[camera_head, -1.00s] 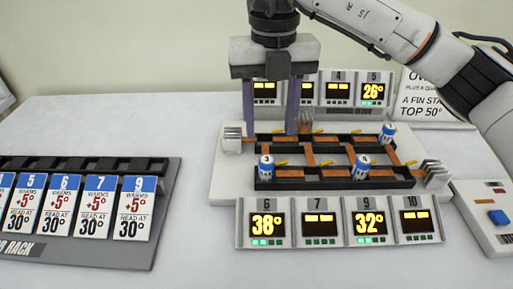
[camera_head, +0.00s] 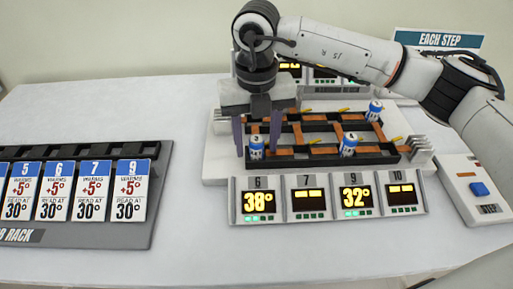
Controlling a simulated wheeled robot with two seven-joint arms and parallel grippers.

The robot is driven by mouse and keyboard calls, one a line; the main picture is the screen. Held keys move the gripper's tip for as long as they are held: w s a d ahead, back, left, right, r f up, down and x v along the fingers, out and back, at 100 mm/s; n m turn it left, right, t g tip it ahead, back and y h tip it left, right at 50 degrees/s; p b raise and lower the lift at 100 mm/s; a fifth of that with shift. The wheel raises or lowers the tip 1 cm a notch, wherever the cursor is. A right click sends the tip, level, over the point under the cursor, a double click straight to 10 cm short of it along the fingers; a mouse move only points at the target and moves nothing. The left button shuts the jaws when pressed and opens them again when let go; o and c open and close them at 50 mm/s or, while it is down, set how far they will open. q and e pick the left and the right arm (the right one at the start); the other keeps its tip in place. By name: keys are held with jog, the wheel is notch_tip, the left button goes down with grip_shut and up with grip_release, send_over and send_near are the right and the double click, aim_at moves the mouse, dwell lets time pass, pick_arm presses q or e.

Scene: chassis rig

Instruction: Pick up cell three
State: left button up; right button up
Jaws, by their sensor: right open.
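Cell three (camera_head: 256,146) is a small blue and white cylinder standing upright at the front left of the dark chassis frame (camera_head: 317,160). Two similar cells stand on the frame, one at the front middle (camera_head: 348,145) and one at the back right (camera_head: 375,110). My right gripper (camera_head: 257,154) points down with its purple fingers open. In the picture one finger is on each side of cell three, with gaps between; I cannot tell the exact depth. My left gripper is not in view.
A row of display modules (camera_head: 329,201) runs along the front of the white base, reading 38° and 32°. More displays stand behind, partly hidden by my arm. A card rack (camera_head: 100,232) lies at left. A box with a blue button (camera_head: 479,189) is at right.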

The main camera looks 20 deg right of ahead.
grip_shut()
jog(key=shift+r, duration=0.1)
